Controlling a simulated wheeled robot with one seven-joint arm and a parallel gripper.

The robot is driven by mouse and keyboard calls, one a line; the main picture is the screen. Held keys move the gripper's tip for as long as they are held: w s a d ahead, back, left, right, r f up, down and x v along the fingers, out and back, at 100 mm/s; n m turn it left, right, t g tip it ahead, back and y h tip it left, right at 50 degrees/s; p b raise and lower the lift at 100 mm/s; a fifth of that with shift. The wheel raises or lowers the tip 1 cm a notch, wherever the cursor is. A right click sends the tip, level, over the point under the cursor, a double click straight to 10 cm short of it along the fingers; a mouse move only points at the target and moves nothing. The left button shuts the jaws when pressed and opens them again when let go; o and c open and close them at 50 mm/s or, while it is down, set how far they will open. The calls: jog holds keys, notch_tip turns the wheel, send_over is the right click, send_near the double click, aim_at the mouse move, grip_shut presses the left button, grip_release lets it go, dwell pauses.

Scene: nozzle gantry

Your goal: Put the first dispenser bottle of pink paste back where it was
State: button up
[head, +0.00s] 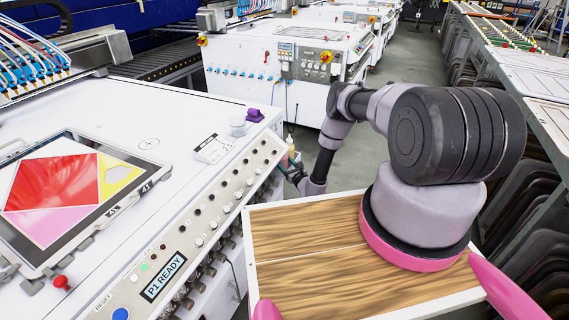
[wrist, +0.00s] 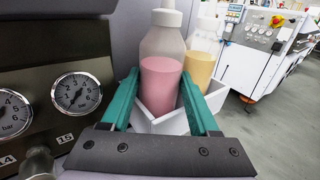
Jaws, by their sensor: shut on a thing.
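The dispenser bottle of pink paste (wrist: 162,82) stands upright between the teal fingers of my gripper (wrist: 160,90) in the wrist view. My gripper is shut on it. The lower part of the bottle is within or just over a white open holder (wrist: 146,120); I cannot tell whether it rests on the holder's floor. A second bottle with yellow-orange paste (wrist: 203,62) stands just behind it, to the right. In the head view my gripper (head: 291,170) is small and partly hidden at the far side of the machine's front edge.
Pressure gauges (wrist: 76,94) on a dark panel are close at the left of the wrist view. The white machine (head: 190,140) carries a row of knobs, a clear cup (head: 237,128) and a purple item (head: 254,115). A grey floor aisle (head: 410,75) is open beyond my arm.

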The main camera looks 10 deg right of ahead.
jog(key=shift+f, duration=0.1)
jog(key=o, duration=0.6)
jog(key=shift+c, duration=0.2)
jog(key=v, duration=1.2)
jog(key=shift+r, duration=0.25)
jog(key=shift+s, duration=0.1)
